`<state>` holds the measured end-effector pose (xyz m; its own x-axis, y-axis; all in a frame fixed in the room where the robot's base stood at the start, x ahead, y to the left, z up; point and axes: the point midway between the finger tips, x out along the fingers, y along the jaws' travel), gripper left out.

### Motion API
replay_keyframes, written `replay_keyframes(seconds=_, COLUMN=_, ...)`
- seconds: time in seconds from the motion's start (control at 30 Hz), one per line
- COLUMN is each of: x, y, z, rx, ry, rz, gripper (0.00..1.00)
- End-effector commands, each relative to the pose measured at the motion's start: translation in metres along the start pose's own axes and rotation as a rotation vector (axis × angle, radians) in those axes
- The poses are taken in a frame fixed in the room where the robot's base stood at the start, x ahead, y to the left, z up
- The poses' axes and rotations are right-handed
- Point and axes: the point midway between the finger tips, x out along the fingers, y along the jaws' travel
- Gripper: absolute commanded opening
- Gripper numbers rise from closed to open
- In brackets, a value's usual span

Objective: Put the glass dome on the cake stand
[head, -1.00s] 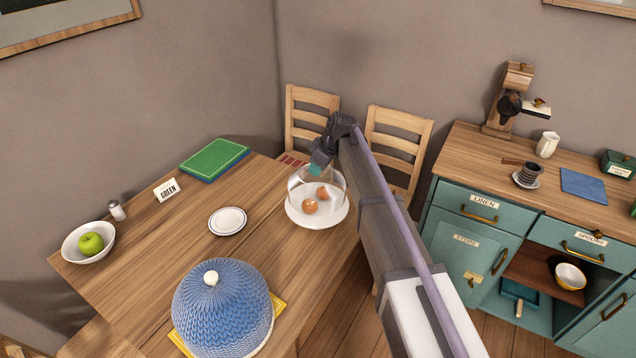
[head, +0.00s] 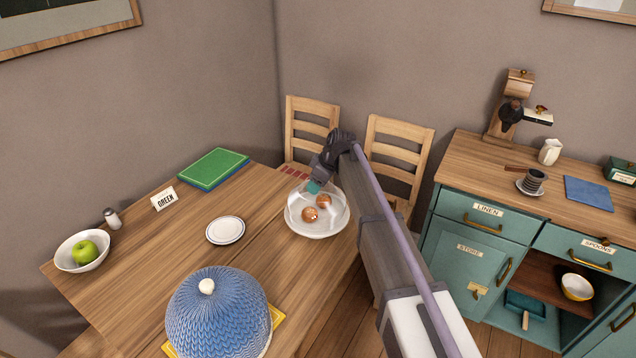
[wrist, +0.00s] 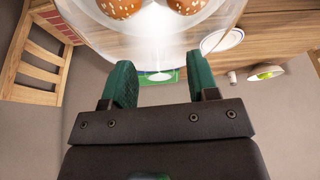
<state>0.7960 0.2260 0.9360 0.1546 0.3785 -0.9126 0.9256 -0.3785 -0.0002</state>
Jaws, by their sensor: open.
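The clear glass dome (head: 334,196) sits over two seeded buns (head: 310,214) on the white cake stand (head: 334,232), at the table's far right corner. Its rim appears to rest on the stand and it looks upright. My gripper (head: 314,187) is at the top of the dome, its green fingertips close to the glass. In the wrist view my gripper (wrist: 160,82) is open, with a gap between the green fingers, and the dome (wrist: 215,38) with the buns shows above them. Whether the fingers still touch the dome's knob I cannot tell.
A small white plate (head: 226,230), a "GREEN" card (head: 164,199), a green book (head: 212,167), a salt shaker (head: 111,218), an apple bowl (head: 71,264) and a blue knitted cover (head: 217,315) share the table (head: 170,255). Two chairs (head: 396,150) stand behind; a teal cabinet (head: 467,254) is right.

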Motion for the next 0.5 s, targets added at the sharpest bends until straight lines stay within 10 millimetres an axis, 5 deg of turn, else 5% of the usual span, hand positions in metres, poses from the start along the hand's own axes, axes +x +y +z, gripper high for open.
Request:
replay_keyframes(seconds=0.17, x=-0.017, y=0.000, z=-0.003, rx=0.000, ry=0.000, rz=0.000, gripper=0.54)
replay_keyframes(seconds=0.5, x=-0.106, y=-0.001, z=-0.006, rx=0.001, ry=0.000, rz=0.000, gripper=0.54)
